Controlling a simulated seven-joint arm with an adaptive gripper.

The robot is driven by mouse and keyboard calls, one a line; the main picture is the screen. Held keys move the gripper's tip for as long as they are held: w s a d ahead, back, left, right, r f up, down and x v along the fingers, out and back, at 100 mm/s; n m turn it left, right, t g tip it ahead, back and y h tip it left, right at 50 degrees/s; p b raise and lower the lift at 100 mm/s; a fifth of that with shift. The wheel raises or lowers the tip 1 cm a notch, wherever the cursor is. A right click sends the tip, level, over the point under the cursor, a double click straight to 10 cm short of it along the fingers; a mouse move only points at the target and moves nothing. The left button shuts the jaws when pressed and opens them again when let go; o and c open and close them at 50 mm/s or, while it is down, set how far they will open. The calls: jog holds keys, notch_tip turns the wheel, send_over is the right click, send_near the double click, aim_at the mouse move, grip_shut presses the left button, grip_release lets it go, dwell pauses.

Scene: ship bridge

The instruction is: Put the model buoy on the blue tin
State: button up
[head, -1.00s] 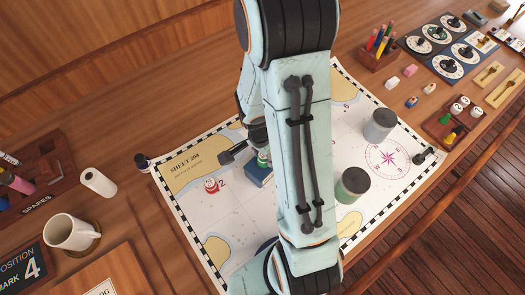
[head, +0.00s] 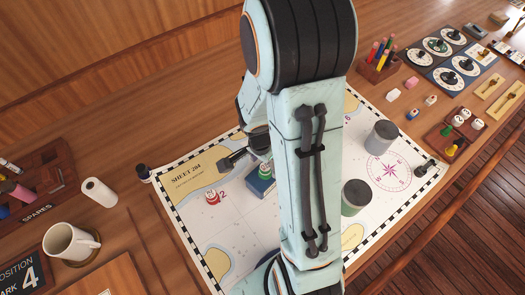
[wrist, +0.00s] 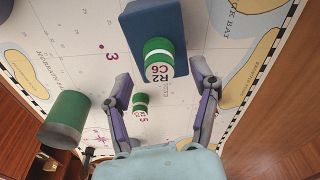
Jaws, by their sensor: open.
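The blue tin (head: 260,187) is a low box on the chart, partly hidden by my arm in the head view. A green and white buoy (head: 265,171) stands upright on it. In the wrist view the blue tin (wrist: 152,22) is at the top, with the green buoy (wrist: 158,50) on its near part, its lettered white top towards the camera. My gripper (wrist: 161,74) is open, its fingers apart on either side of the buoy, with a visible gap to each. In the head view one finger (head: 234,160) shows left of the tin; the other is hidden.
A red and white buoy (head: 212,196) stands left of the tin. A smaller-looking green buoy (wrist: 141,103) shows between my fingers. A green canister (head: 355,197) and a grey canister (head: 381,139) stand on the chart (head: 190,185). A mug (head: 70,243) is at left.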

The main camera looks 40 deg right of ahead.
aim_at(262, 170)
notch_tip(262, 170, up, 9)
jog(key=a, duration=0.1)
jog(key=s+a+r+n+y, duration=0.2)
jog(key=s+a+r+n, duration=0.5)
jog(key=s+a+n, duration=0.4)
jog(key=s+n, duration=0.1)
jog(key=n, duration=0.4)
jog(key=shift+a+n+g, duration=0.25)
jog(key=shift+n+g, duration=0.05)
